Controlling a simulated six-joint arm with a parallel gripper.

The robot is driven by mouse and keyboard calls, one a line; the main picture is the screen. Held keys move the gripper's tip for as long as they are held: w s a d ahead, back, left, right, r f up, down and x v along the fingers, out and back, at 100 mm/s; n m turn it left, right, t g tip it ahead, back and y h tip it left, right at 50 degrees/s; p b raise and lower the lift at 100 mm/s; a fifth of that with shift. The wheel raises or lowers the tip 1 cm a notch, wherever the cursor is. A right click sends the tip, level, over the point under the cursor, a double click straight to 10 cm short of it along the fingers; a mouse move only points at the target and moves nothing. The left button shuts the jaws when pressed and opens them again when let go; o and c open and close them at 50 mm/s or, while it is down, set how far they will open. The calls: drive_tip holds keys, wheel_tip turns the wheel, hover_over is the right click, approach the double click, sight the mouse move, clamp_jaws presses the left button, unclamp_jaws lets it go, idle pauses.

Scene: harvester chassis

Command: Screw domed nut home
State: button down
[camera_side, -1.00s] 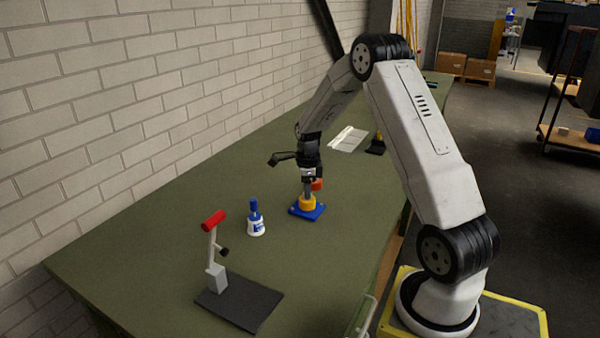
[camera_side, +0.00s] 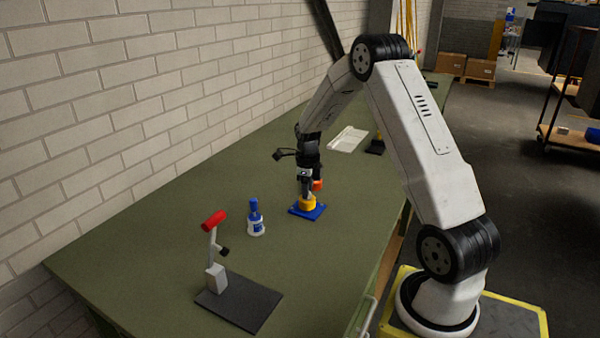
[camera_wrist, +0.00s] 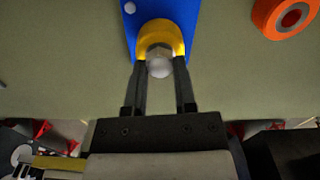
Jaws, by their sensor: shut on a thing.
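The domed nut (camera_wrist: 160,66) is a silvery piece with a hex part and a round dome, at the centre of the wrist view. My gripper (camera_wrist: 161,70) is shut on it, one dark finger on each side. The nut sits at the yellow round boss (camera_wrist: 160,32) on a blue plate (camera_wrist: 190,12). In the side view my gripper (camera_side: 306,190) points down at the yellow boss (camera_side: 308,202) on the blue plate (camera_side: 307,212). The nut is too small to make out there. How far it is threaded on cannot be told.
An orange ring (camera_wrist: 285,15) lies right of the plate, also behind my gripper in the side view (camera_side: 317,185). A blue-and-white bottle (camera_side: 256,220) and a red-handled clamp on a dark base (camera_side: 238,302) stand nearer. White paper (camera_side: 348,139) lies farther back. The green table between is clear.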

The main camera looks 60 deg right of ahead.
drive_tip(key=shift+m, duration=2.5)
drive_tip(key=c, duration=0.6)
unclamp_jaws()
drive_tip(key=n, duration=0.4)
drive_tip(key=shift+n, duration=0.7)
